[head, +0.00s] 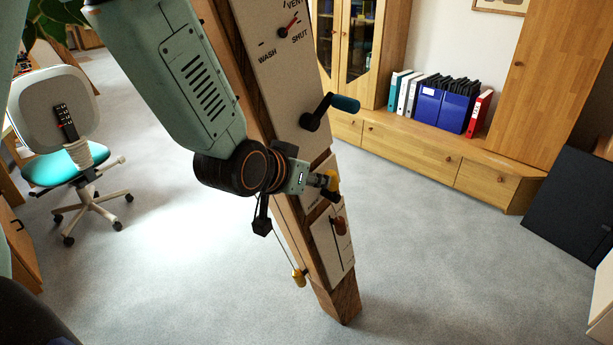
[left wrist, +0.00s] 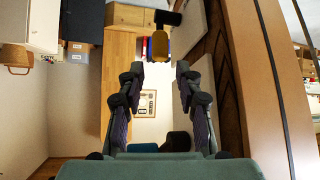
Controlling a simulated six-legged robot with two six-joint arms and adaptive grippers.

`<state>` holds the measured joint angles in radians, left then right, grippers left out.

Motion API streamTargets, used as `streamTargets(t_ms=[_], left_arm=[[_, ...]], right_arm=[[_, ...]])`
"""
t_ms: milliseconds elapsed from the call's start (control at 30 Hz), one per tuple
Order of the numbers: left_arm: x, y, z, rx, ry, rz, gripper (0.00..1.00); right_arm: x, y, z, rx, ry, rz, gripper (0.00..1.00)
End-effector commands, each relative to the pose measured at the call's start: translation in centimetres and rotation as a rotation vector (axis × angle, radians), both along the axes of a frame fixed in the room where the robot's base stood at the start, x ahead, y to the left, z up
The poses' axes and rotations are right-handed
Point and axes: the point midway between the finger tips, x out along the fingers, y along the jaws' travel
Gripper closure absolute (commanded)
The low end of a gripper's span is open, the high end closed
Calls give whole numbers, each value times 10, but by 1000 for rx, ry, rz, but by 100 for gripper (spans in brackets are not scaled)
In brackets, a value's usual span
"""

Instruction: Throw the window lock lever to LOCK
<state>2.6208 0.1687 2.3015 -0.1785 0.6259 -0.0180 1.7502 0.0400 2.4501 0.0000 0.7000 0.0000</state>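A timber post (head: 343,300) leans through the middle of the head view with white control panels on it. A yellow grip (head: 331,181), apparently the lock lever's handle, shows at the end of my left gripper (head: 322,180) in front of a small panel. The gripper and arm hide most of that panel, and no LOCK mark is readable. In the left wrist view, the left gripper (left wrist: 161,72) has its two dark fingers wide apart. The yellow grip (left wrist: 160,46) with a black end lies just beyond the fingertips, roughly centred. The right gripper is not in view.
A crank with a teal handle (head: 344,103) sticks out above the gripper. Higher is a dial panel (head: 280,45) marked VENT, WASH and SHUT. Below is a slotted panel with a brown knob (head: 338,224). A yellow pull (head: 299,278) hangs on a cord. Open carpet surrounds the post.

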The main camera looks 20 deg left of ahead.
Motion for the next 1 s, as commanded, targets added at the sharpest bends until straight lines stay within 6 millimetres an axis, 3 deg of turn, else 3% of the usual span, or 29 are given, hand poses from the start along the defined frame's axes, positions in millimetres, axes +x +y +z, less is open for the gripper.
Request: streamTargets(t_ms=[200,467,567,667,867,1000], left_arm=[[-12,2,8,-1,0,1,65],[-13,2,9,0,0,0,65],[-13,2,5,0,3,0,73],[-16,2,-11,-7,21,3,81],[-27,8,-65,-64,85,33,98],[-37,9,-104,-109,124,48,100]], right_arm=[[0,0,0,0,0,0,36],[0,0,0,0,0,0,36],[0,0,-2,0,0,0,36],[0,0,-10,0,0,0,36],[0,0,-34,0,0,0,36],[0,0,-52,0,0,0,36]])
